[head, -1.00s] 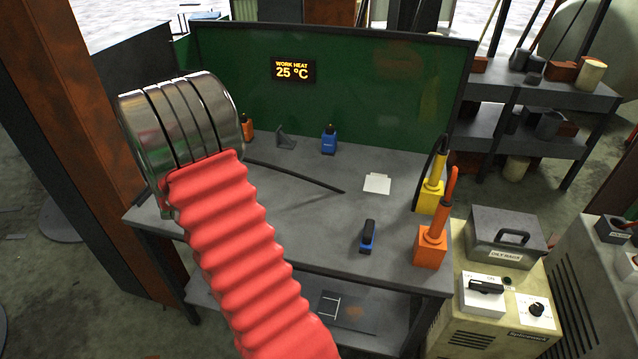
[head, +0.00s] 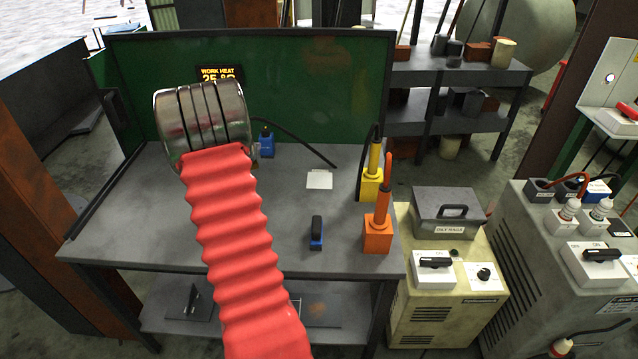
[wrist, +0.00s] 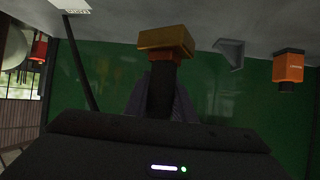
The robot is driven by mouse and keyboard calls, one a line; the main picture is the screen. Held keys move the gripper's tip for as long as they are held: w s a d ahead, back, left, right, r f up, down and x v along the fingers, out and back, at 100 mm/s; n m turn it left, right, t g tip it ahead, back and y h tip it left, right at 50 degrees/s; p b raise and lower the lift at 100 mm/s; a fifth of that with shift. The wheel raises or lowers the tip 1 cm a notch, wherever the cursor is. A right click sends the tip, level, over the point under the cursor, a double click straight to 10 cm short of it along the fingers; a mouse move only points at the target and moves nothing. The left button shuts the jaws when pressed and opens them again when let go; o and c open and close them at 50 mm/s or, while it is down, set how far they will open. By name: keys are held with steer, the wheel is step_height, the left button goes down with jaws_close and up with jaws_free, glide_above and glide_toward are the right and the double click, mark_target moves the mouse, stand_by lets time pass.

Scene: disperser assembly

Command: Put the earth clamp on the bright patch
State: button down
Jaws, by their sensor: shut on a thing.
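In the wrist view, which is upside down, my gripper (wrist: 161,98) is shut on a dark stem topped by a brass-coloured block (wrist: 165,41). This held thing appears to be the earth clamp. In the head view, my red ribbed arm and metal wrist hide my gripper and the clamp. A pale square (head: 319,180), which looks like the bright patch, lies flat on the grey bench (head: 200,245), to the right of my wrist.
A dark cable or rod (head: 300,145) runs above the bench. A blue bottle (head: 266,142) stands at the back. A black-and-blue item (head: 316,233) lies in front of the patch. Yellow (head: 370,185) and orange (head: 378,235) holders stand at the right edge. A green panel (head: 310,90) closes the back.

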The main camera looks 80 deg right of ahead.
steer(key=s+d+m+g, duration=0.2)
steer(key=s+d, duration=0.3)
steer(key=s, duration=0.6)
steer(key=s+d+m+g, duration=0.3)
steer(key=s+d, duration=0.2)
steer(key=s, duration=0.6)
steer(key=shift+s+d+r+y, duration=0.15)
steer(key=shift+s+d+y, duration=0.15)
steer(key=shift+s, duration=0.1)
steer(key=shift+f, duration=3.15)
steer(key=shift+f, duration=1.85)
steer(key=shift+f, duration=0.15)
steer(key=c, duration=1.5)
jaws_free()
